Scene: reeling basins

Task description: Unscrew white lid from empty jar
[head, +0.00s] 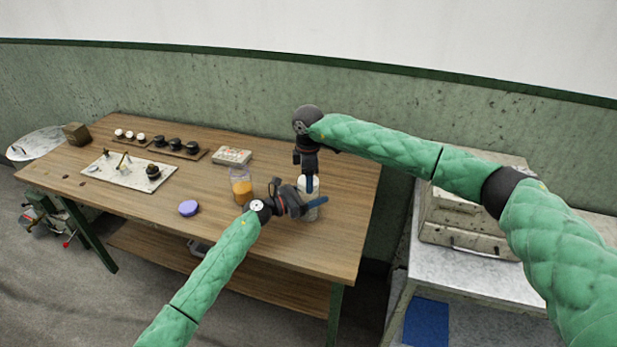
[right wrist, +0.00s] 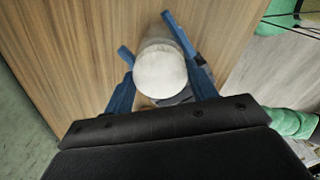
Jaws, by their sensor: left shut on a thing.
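The jar (head: 308,206) stands upright near the right end of the wooden table; its body looks pale and is mostly hidden by my grippers. Its round white lid (right wrist: 160,74) shows from above in the right wrist view. My left gripper (head: 312,204) is shut on the jar's body from the side, blue fingers around it. My right gripper (head: 309,186) points down over the jar from above. In the right wrist view the right gripper's blue fingers (right wrist: 163,88) stand apart on either side of the lid, with a small gap visible, so it looks open.
A clear jar with orange contents (head: 241,189) stands close left of the left gripper. A purple lid (head: 188,208) lies on the table (head: 215,222). A small box (head: 232,155), a white board (head: 120,178) and racks with dark and white knobs (head: 178,147) lie farther left.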

